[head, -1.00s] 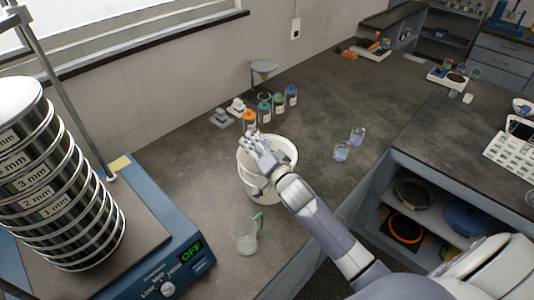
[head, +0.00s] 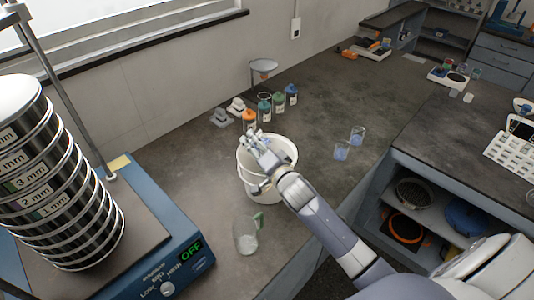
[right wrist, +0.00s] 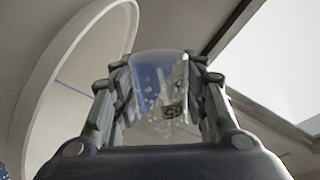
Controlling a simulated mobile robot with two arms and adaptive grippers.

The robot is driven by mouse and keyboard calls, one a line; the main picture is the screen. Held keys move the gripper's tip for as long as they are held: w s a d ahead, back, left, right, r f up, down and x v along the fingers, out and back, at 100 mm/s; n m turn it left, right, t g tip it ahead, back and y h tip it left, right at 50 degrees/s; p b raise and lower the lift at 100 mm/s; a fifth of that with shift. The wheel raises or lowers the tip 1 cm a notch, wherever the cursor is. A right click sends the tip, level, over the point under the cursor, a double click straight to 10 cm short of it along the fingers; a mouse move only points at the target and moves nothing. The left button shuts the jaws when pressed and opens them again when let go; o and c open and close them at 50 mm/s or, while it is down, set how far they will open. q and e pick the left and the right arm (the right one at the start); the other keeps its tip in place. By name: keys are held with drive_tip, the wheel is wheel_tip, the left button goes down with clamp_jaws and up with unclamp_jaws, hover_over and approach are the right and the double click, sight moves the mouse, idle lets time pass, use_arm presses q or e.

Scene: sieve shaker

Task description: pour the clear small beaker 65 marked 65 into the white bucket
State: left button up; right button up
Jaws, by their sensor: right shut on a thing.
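The white bucket (head: 262,190) stands on the bench in the middle of the head view. My right gripper (head: 255,147) is above the bucket's mouth, at its left side. In the right wrist view the right gripper (right wrist: 160,100) is shut on the clear small beaker (right wrist: 160,75), whose label reads 65. The beaker looks tilted, with pale lumps or drops inside. The bucket's rim (right wrist: 125,15) curves close by on the left of that view. In the head view the gripper hides most of the beaker. My left gripper is not in view.
A clear jug with a green handle (head: 246,236) stands in front of the bucket. The sieve shaker (head: 160,240) is at the left. Several small bottles (head: 265,110) stand behind the bucket. Two small beakers (head: 341,150) are to its right, with bare bench around them.

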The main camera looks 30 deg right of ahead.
drive_tip(key=shift+f+m, duration=0.15)
drive_tip(key=shift+m, duration=0.15)
idle(0.7)
drive_tip(key=shift+r+m+y, duration=0.3)
drive_tip(key=shift+r+m, duration=0.1)
drive_tip(key=shift+m, duration=0.4)
idle(1.7)
drive_tip(key=shift+a+r+m+p, duration=0.1)
drive_tip(key=shift+r+m+p, duration=0.25)
drive_tip(key=shift+m+p, duration=0.4)
idle(1.6)
drive_tip(key=shift+d+f+m, duration=0.2)
drive_tip(key=shift+f+m, duration=0.2)
drive_tip(key=shift+m, duration=0.35)
idle(1.3)
